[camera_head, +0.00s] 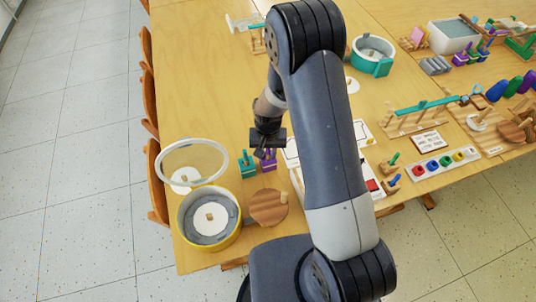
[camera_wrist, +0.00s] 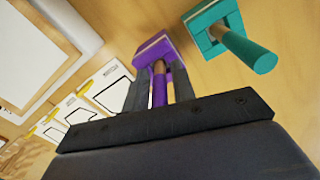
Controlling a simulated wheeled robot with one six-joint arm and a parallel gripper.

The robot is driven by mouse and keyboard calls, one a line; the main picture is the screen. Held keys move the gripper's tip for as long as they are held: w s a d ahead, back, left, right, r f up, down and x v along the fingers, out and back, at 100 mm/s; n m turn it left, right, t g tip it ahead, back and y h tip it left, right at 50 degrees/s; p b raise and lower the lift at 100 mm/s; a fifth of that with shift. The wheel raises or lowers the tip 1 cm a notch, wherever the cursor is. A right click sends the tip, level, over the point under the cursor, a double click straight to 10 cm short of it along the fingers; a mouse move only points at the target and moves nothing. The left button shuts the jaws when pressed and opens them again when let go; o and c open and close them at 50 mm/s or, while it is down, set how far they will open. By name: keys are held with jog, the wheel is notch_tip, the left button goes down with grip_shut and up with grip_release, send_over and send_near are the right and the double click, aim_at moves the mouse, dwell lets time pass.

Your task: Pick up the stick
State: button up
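A purple block with an upright stick (camera_head: 268,163) stands on the wooden table beside a teal block with a teal stick (camera_head: 247,165). In the wrist view the purple block (camera_wrist: 153,50) has its stick (camera_wrist: 160,85), brown at one part and purple at the end, pointing toward my palm. My gripper (camera_head: 265,152) is over the purple block. In the wrist view my gripper (camera_wrist: 160,72) is open, one finger on each side of the purple stick, with narrow gaps. The teal block (camera_wrist: 211,28) with its teal stick (camera_wrist: 248,50) is to the right, outside the fingers.
A yellow-rimmed round container (camera_head: 209,240) and its tilted round lid (camera_head: 180,165) are at the left front. A round wooden disc with a peg (camera_head: 269,207) lies beside it. White sheets and framed boards (camera_wrist: 45,45) lie left of the gripper in the wrist view.

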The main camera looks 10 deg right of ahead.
grip_shut()
